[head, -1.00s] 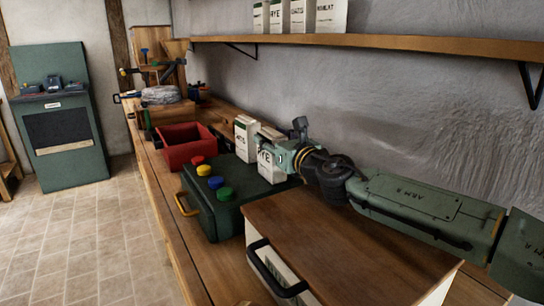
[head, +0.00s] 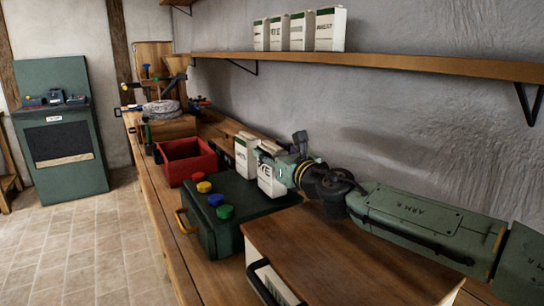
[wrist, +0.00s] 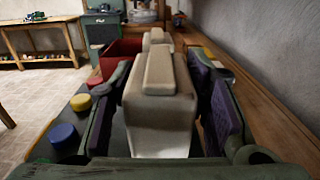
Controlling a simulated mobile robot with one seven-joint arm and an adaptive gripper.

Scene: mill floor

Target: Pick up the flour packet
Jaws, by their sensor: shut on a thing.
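A white flour packet with RYE on its front (head: 266,181) stands upright between the fingers of my gripper (head: 272,157). In the wrist view the packet's pale folded top and body (wrist: 160,105) fill the space between the dark finger pads, one on each side. My gripper is shut on it. I cannot tell whether its base is clear of the surface behind the green box. A second white packet (head: 245,155) stands just beyond it, and its top (wrist: 156,38) shows behind the held one.
A dark green box (head: 258,215) with several coloured knobs lies in front. A red open bin (head: 186,165) and a millstone stand farther along the bench. A brown-topped cabinet (head: 345,255) is nearer. A shelf (head: 400,65) above holds several packets.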

